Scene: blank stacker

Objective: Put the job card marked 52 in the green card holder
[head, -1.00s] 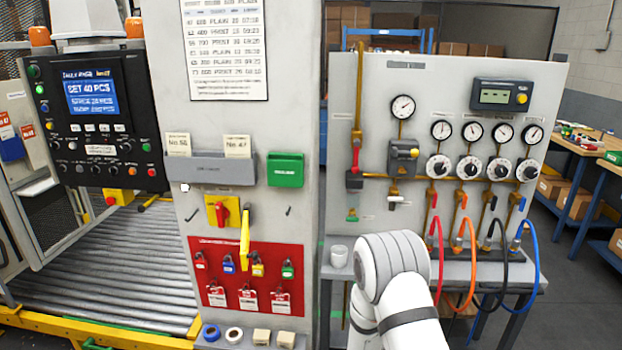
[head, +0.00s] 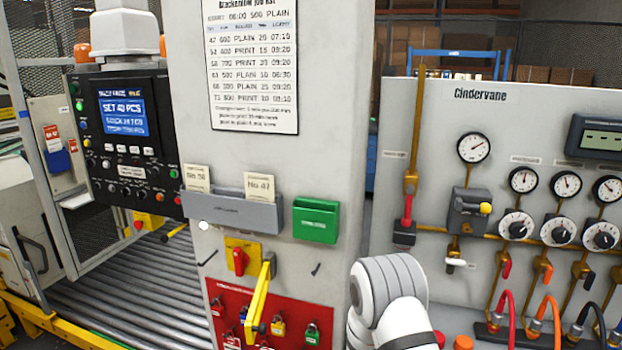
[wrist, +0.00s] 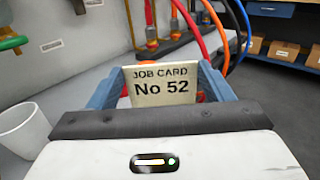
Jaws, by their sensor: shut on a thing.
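The job card marked 52 (wrist: 163,86) is upright between the blue fingers of my gripper (wrist: 160,80) in the wrist view, its print facing the camera. My gripper is shut on it. In the head view my white arm shows at the lower middle, but the gripper and card are out of sight. The green card holder (head: 316,221) is fixed on the grey panel, to the right of the grey card rack (head: 232,208). No card shows in the green holder.
Two cards, one marked 47 (head: 260,187), stand in the grey rack. A gauge panel (head: 450,130) stands to the right. A white cup (wrist: 22,130) shows in the wrist view.

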